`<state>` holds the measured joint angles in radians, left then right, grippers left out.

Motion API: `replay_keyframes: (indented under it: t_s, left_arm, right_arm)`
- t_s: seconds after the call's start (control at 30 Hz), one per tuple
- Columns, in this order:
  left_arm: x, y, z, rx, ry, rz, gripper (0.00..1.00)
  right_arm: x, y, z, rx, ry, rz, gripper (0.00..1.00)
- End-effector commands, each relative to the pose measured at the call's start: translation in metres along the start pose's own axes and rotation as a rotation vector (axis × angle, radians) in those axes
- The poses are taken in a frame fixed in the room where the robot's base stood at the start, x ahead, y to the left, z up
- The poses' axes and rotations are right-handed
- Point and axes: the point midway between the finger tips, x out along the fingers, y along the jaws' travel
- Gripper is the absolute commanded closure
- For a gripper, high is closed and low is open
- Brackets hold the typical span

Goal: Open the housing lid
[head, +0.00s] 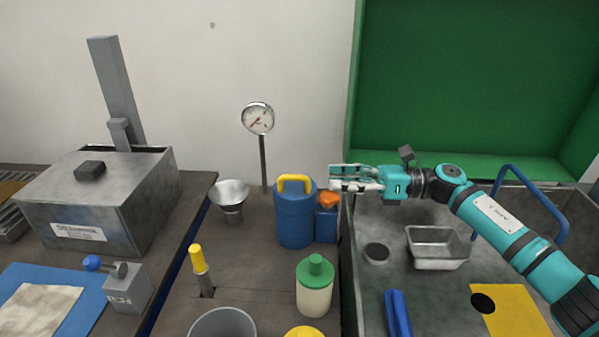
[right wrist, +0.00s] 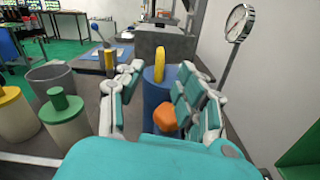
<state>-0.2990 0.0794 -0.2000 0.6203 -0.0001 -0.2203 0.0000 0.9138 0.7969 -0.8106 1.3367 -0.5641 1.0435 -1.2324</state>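A blue cylindrical housing (head: 295,222) with a yellow handle (head: 295,180) on its top stands at the middle of the bench. The yellow handle also shows in the right wrist view (right wrist: 159,73), between my fingers. A grey metal box (head: 85,205) with a label and a dark knob (head: 89,169) stands at the left; its top looks closed. I cannot tell which one the task's lid belongs to. My right gripper (head: 336,179) is open and empty, just right of the blue housing, pointing left. The right wrist view shows its fingers (right wrist: 162,74) spread apart. My left gripper is not in view.
A small blue box with an orange piece (head: 329,200) is beside the housing, close under my right fingers. A dial gauge (head: 258,119) on a post stands behind. A green-lidded bottle (head: 314,288) and a metal funnel (head: 231,197) are nearby. A metal tray (head: 436,248) sits at right.

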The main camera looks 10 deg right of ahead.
Motion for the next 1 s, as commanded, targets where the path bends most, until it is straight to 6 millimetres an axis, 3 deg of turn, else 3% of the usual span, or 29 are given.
replay_keyframes:
  t_s: [0.2,0.4,0.83,1.0]
  left_arm:
    - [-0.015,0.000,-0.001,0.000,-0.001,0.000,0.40]
    - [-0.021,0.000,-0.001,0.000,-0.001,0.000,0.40]
    - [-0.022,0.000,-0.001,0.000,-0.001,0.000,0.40]
    - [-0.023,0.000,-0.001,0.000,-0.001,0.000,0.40]
  right_arm:
    - [0.047,0.001,0.003,0.002,-0.001,0.003,0.64]
    - [0.075,0.000,0.002,0.002,-0.001,0.001,0.64]
    - [0.086,0.000,-0.001,0.001,0.000,0.000,0.64]
    - [0.085,0.000,0.000,0.002,0.000,0.000,0.85]
